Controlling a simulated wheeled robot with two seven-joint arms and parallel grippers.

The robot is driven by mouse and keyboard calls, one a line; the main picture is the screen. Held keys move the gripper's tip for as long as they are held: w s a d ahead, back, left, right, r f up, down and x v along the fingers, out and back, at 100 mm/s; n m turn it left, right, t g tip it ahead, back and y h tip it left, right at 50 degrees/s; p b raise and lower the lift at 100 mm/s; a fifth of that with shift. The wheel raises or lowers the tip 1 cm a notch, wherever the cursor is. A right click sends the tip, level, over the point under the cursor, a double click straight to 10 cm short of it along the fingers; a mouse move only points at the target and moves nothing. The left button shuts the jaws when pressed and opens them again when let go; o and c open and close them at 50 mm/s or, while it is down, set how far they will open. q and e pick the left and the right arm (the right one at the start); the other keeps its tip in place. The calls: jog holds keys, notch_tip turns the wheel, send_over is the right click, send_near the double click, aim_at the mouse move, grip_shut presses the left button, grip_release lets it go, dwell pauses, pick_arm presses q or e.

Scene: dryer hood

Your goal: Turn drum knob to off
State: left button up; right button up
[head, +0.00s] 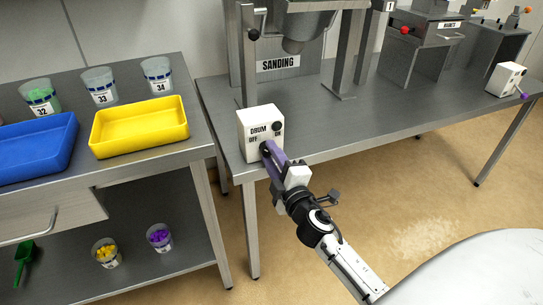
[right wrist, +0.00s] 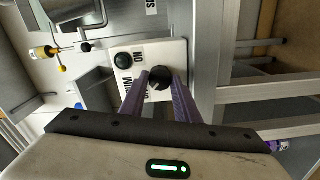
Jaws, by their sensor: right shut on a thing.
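The white drum control box (head: 258,125) stands on the front left corner of the metal table, with OFF and ON printed on its face. The black drum knob is low on that face. My right gripper (head: 267,150) reaches it from the front, with purple fingers. In the right wrist view the knob (right wrist: 160,76) sits between the two fingertips (right wrist: 160,84), and the gripper is shut on it. The fingers hide part of the knob and its pointer, so I cannot tell its setting. My left gripper is out of view.
A dark round button (head: 277,127) sits above and right of the knob. The sanding machine (head: 290,50) stands behind the box. A second table at left holds a yellow tray (head: 140,126), a blue tray (head: 35,146) and cups. A second white box (head: 504,79) stands far right.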

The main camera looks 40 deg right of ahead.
jog(key=o, duration=1.1)
jog(key=shift+c, duration=0.2)
pick_arm(q)
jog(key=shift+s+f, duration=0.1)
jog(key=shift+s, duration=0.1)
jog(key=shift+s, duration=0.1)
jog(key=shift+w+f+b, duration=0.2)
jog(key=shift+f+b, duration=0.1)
jog(key=shift+b, duration=0.3)
pick_arm(e)
jog(key=v, duration=1)
jog(key=shift+s, duration=0.2)
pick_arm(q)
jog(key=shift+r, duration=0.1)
pick_arm(e)
jog(key=shift+f, duration=0.1)
